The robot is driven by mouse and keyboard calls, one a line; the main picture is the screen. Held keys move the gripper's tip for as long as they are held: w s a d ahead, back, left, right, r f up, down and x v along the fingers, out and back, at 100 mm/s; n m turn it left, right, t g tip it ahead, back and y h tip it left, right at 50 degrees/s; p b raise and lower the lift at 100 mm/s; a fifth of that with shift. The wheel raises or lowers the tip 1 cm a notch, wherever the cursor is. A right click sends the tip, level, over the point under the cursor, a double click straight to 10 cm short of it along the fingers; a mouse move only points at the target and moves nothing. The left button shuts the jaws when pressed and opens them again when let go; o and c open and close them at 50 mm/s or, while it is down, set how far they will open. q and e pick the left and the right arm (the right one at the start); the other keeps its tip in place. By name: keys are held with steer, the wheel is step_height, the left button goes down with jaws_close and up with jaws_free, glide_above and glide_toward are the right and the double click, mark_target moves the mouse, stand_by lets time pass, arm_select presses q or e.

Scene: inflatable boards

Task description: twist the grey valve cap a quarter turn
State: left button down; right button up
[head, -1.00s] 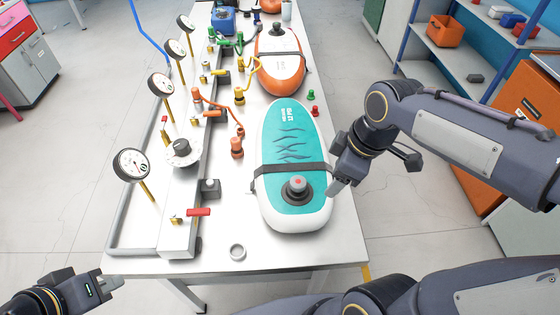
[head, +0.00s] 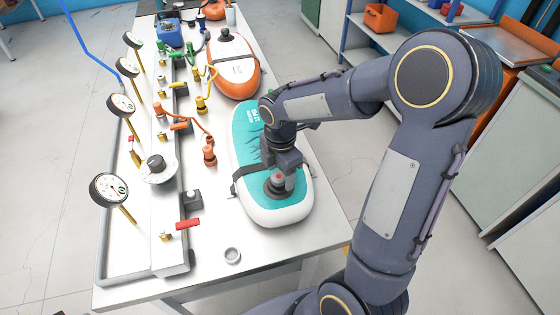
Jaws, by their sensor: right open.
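The teal and white inflatable board (head: 292,213) lies on the bench, with a dark strap across it. My right gripper (head: 284,174) points down just above this fitting and is open. The gripper partly covers the fitting, and I cannot tell if the fingers touch it. My left gripper is not visible.
An orange and white board (head: 238,80) with a dark cap lies farther back. Several gauges (head: 109,189) on brass stems and a grey manifold (head: 170,220) line the left side. Hoses (head: 190,120) run between. The bench front (head: 210,280) is mostly clear.

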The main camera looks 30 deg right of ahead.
steer(key=shift+f, duration=0.3)
steer(key=c, duration=1)
steer(key=m, duration=0.3)
steer(key=shift+s+b, duration=0.1)
steer(key=shift+b, duration=0.2)
steer(key=shift+c, duration=0.2)
steer(key=shift+m, duration=1.1)
steer(key=shift+s+m, duration=0.1)
steer(key=shift+m, duration=0.9)
steer(key=m, duration=0.3)
steer(key=shift+b, duration=0.3)
